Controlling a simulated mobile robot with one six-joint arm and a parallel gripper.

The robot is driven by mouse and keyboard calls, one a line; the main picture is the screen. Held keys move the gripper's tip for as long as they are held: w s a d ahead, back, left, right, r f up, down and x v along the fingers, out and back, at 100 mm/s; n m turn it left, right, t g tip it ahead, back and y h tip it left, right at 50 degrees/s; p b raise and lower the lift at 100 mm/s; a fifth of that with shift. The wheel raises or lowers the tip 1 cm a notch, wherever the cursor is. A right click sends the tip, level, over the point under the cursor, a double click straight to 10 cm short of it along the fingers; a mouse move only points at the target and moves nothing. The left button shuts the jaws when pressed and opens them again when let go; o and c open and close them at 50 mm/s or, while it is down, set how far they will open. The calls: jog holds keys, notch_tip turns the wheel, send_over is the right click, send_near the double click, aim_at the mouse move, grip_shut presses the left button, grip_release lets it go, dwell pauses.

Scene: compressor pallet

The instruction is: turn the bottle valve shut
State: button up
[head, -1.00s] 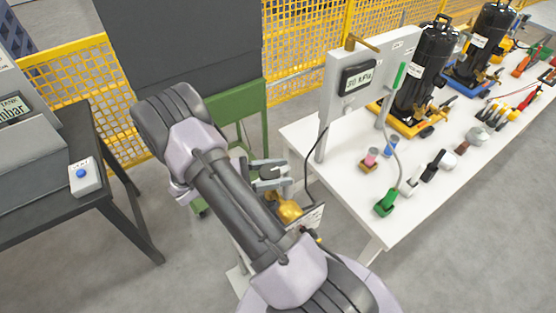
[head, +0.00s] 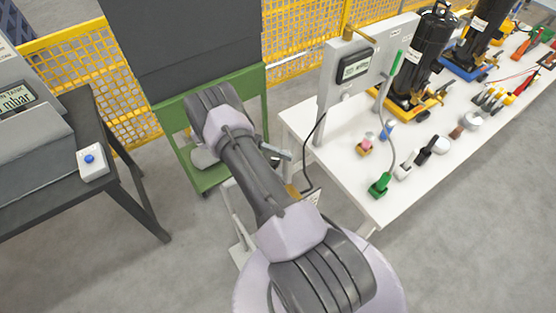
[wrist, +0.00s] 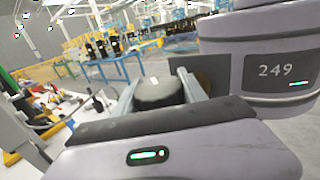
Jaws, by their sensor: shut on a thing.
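The bottle valve's dark round knob (wrist: 158,94) sits between the two fingers of my gripper (wrist: 156,82) in the wrist view. The fingers are closed against its sides. In the head view one grey finger of my gripper (head: 281,154) shows past my forearm. A small part of the brass valve body (head: 292,190) shows below it, beside my arm. The knob and most of the bottle are hidden behind my arm in the head view.
A white workbench (head: 345,190) with a gauge panel (head: 330,95) and several small fittings stands to the right. A black hose (head: 309,150) hangs near the valve. A green-framed cart (head: 170,125) stands behind, and a dark table (head: 60,200) is on the left.

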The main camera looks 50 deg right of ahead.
dwell(0.5)
jog(key=o, duration=1.4)
jog(key=shift+c, duration=0.2)
